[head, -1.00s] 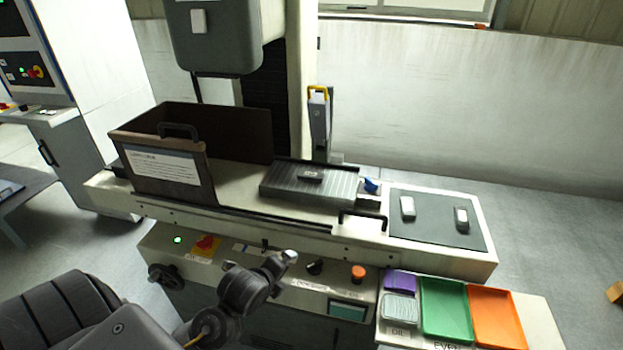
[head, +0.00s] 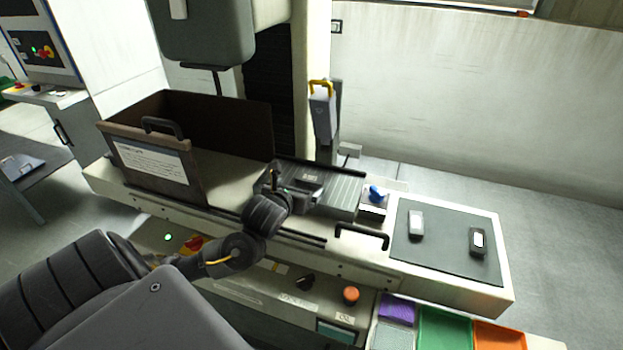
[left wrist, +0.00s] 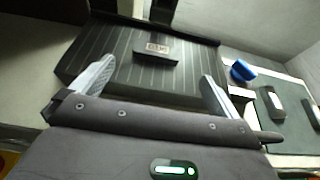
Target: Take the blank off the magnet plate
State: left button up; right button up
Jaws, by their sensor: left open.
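The dark, small rectangular blank (head: 309,177) sits on the grey ribbed magnet plate (head: 343,194) of the machine. In the left wrist view the blank (left wrist: 156,51) lies flat on the striped plate (left wrist: 97,69), with a light marking on it. My left gripper (head: 292,186) is at the near side of the plate, partly covering it in the head view. In the left wrist view its fingers (left wrist: 158,72) are spread wide and empty, with the blank ahead between their tips, apart from both. My right gripper is not in view.
A blue knob (head: 377,193) stands at the plate's right end. A dark mat (head: 443,240) with two small pieces lies further right. An open-topped brown guard (head: 200,175) stands left of the plate. A black handle (head: 362,236) juts from the front. Coloured trays (head: 446,328) sit in front at right.

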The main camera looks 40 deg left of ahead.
aim_at(309, 179)
pick_arm(q)
jog(key=p+x, duration=0.1)
jog(key=x, duration=0.3)
jog(key=shift+a, duration=0.1)
jog(key=shift+w+f, duration=0.2)
jog(key=shift+w, duration=0.05)
jog(key=shift+w+a, duration=0.15)
jog(key=p+x, duration=0.2)
jog(key=x, duration=0.1)
jog(key=shift+w+a+f, duration=0.1)
jog(key=shift+a+f, duration=0.05)
jog(key=shift+f, duration=0.15)
jog(key=shift+w+a+f, duration=0.15)
jog(key=shift+w+f, duration=0.25)
jog(key=shift+w, duration=0.15)
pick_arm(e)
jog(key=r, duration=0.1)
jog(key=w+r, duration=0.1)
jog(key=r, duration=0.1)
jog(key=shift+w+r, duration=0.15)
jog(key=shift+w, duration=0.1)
pick_arm(q)
jog(key=shift+c, duration=0.3)
jog(key=shift+r, duration=0.1)
jog(key=c, duration=1.2)
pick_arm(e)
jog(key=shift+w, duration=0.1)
